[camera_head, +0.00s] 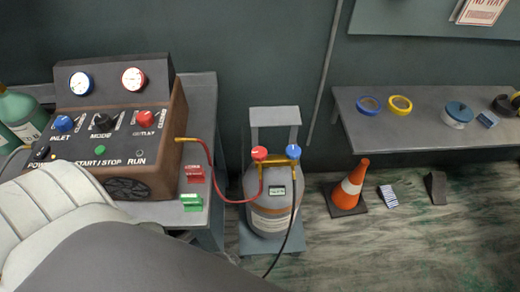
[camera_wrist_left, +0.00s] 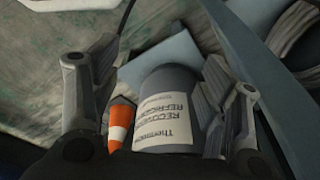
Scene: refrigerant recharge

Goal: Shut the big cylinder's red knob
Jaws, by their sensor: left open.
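I cannot tell whether the red knob is open or shut. In the left wrist view a grey labelled cylinder (camera_wrist_left: 172,85) shows beyond my left gripper (camera_wrist_left: 158,68), whose fingers are apart and hold nothing visible. No red knob shows there. My left arm fills the lower left of the head view. My right gripper is out of view.
A red hose (camera_head: 222,190) runs from the control machine (camera_head: 120,130) on the left bench to the cylinder, and a black hose (camera_head: 293,215) hangs from the valve. An orange cone (camera_head: 350,185) stands right of the cylinder, below a shelf (camera_head: 400,125) with tape rolls.

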